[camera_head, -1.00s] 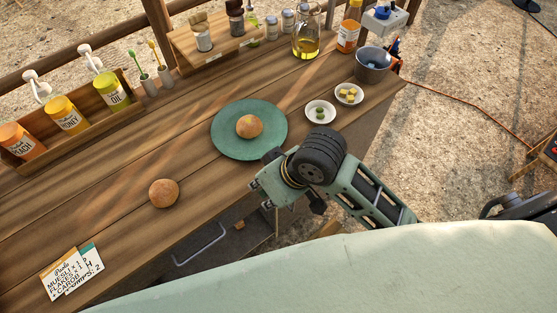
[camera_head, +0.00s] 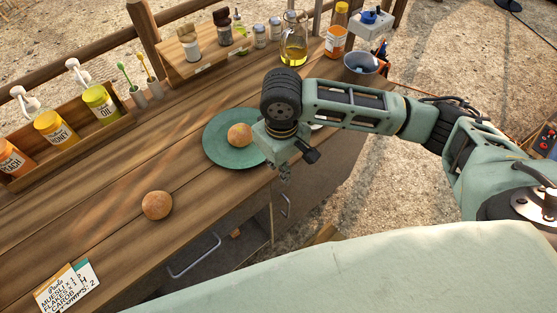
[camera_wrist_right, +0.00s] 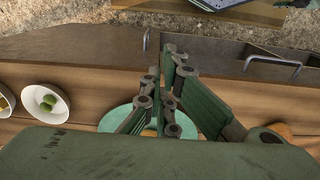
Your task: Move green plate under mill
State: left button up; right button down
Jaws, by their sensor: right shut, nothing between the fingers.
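The round green plate (camera_head: 218,150) lies on the wooden worktop near its front edge, with a brown bun (camera_head: 240,134) on it. My right gripper (camera_head: 285,174) is at the plate's right edge, over the worktop's front edge, and covers part of the rim. In the right wrist view, the gripper's fingers (camera_wrist_right: 176,62) are together and empty, with the plate (camera_wrist_right: 120,116) partly hidden behind them. Two mill-like grinders, one pale (camera_head: 190,42) and one dark (camera_head: 222,27), stand on a wooden rack at the back. Which is the mill I cannot tell. My left gripper is out of view.
A second bun (camera_head: 157,205) lies left of the plate. White dishes, one with green pieces (camera_wrist_right: 45,103), are mostly behind my arm in the head view.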

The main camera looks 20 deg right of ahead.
aim_at(271, 175)
jog(key=w+f, duration=0.1)
jog(key=f, duration=0.1)
jog(key=w+f+p, duration=0.1)
jog(key=f, duration=0.1)
jog(key=w+a+f, duration=0.1)
jog(key=f, duration=0.1)
jog(key=shift+w+a+f, duration=0.15)
jog(key=shift+w+f, duration=0.05)
jog(key=shift+w, duration=0.25)
